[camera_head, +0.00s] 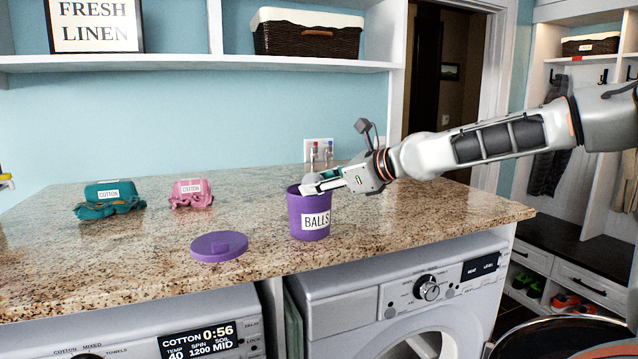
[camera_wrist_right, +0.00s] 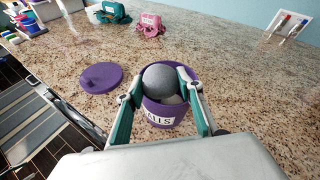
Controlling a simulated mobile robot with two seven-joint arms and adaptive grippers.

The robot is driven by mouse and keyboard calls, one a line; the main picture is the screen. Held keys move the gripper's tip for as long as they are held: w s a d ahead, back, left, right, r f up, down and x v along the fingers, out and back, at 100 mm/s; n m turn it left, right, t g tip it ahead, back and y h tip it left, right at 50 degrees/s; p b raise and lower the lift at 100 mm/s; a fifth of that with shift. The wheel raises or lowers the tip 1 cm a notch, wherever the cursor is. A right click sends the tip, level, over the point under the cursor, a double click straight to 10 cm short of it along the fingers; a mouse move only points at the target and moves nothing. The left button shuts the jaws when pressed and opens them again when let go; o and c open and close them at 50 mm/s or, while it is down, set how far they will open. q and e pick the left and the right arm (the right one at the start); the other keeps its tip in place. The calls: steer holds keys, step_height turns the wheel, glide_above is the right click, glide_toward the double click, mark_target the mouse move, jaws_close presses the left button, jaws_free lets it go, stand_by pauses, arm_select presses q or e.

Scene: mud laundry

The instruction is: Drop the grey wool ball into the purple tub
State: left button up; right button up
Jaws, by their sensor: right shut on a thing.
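The purple tub (camera_head: 308,213), labelled BALLS, stands upright and open on the granite counter; it also shows in the wrist view (camera_wrist_right: 181,116). My right gripper (camera_head: 312,188) is at the tub's mouth, reaching in from the right. Its fingers are shut on the grey wool ball (camera_wrist_right: 160,82), which sits over the tub's opening. In the head view only a little of the ball (camera_head: 309,178) shows behind the fingers. My left gripper is not in view.
The purple lid (camera_head: 219,246) lies flat on the counter, left of the tub. A teal COTTON bundle (camera_head: 108,200) and a pink one (camera_head: 190,194) lie further back left. Washing machines (camera_head: 400,290) stand under the counter's front edge.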

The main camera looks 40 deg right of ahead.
steer(key=o, duration=1)
steer(key=shift+s+f, duration=0.1)
steer(key=shift+f, duration=0.65)
steer(key=shift+o, duration=0.2)
steer(key=shift+f, duration=0.15)
steer(key=shift+r, duration=0.55)
steer(key=shift+s+d+r, duration=0.15)
steer(key=shift+r, duration=0.05)
steer(key=p+v, duration=0.2)
steer(key=v, duration=0.9)
steer(key=shift+r, duration=0.5)
steer(key=shift+s, duration=0.1)
